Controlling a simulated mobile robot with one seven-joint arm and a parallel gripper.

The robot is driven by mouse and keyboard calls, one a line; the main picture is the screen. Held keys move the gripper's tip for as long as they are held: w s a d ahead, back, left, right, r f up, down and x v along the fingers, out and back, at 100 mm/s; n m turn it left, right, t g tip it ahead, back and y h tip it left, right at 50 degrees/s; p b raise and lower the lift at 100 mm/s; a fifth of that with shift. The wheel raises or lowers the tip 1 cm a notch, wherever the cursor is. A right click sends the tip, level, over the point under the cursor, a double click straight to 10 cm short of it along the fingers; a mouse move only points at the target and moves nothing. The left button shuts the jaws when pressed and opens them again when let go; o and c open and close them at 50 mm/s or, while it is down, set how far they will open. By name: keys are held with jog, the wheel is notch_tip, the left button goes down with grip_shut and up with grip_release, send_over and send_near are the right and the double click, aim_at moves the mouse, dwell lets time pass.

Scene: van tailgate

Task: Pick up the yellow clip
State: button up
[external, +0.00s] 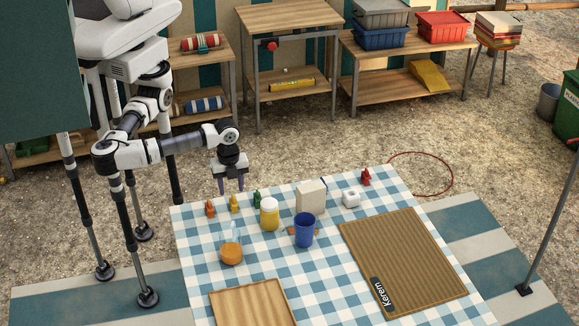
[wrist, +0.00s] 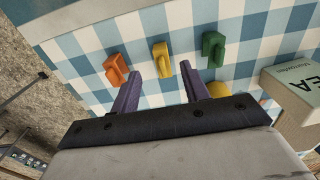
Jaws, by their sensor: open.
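The yellow clip (external: 234,204) stands near the far left edge of the blue-and-white checked cloth, between an orange clip (external: 210,208) and a green clip (external: 256,198). In the wrist view the yellow clip (wrist: 161,60) lies ahead of the fingertips, roughly midway between them, and is fully visible. The orange clip (wrist: 115,69) is to its left and the green clip (wrist: 213,48) to its right. My gripper (external: 231,188) points down above the far edge of the cloth, open and empty. Its two purple fingers (wrist: 158,86) are apart and not touching any clip.
A yellow-lidded jar (external: 270,216), a white box (external: 311,197), a blue cup (external: 304,231) and a flask of orange liquid (external: 232,250) stand close by on the cloth. A red clip (external: 366,177) is farther right. A brown mat (external: 405,260) and wooden board (external: 252,303) lie nearer the camera.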

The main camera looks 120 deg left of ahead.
aim_at(233, 196)
jog(key=shift+w+f+p, duration=0.2)
jog(key=shift+f+p, duration=0.25)
jog(key=shift+f, duration=1.75)
jog(key=shift+c, duration=0.3)
grip_shut()
